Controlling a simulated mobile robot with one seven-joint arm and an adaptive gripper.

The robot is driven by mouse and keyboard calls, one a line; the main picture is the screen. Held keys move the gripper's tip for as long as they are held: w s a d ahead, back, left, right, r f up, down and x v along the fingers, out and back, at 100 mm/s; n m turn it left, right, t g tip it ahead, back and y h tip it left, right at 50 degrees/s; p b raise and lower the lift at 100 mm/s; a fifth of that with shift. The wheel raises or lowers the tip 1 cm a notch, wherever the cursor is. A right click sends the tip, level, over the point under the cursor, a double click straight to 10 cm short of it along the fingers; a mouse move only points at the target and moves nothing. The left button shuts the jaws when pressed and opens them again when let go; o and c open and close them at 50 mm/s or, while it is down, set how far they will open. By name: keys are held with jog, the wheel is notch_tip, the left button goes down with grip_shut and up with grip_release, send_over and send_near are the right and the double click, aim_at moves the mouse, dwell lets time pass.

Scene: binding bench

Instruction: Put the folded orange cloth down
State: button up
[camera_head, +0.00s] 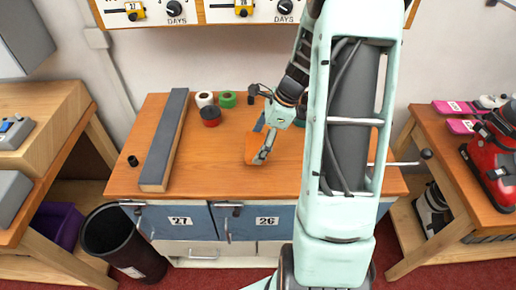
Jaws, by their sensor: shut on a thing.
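The folded orange cloth (251,148) shows as a small orange piece at my gripper, over the middle of the wooden bench top (225,173). My gripper (262,157) is shut on the cloth, reaching in from the upper right. The cloth is close to the bench top; I cannot tell whether it touches it. Part of the cloth is hidden behind the gripper.
A long grey-topped bar (166,140) lies on the bench's left side. White (204,99), green (227,99) and red-black (211,116) rolls stand at the back. A small dark cup (133,161) is at left. The front middle is clear.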

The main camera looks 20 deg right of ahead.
aim_at(262, 144)
jog(key=shift+w+d+f, duration=0.1)
jog(key=shift+w+f, duration=0.1)
jog(key=shift+f, duration=1.6)
jog(key=shift+f, duration=0.2)
jog(key=o, duration=1.1)
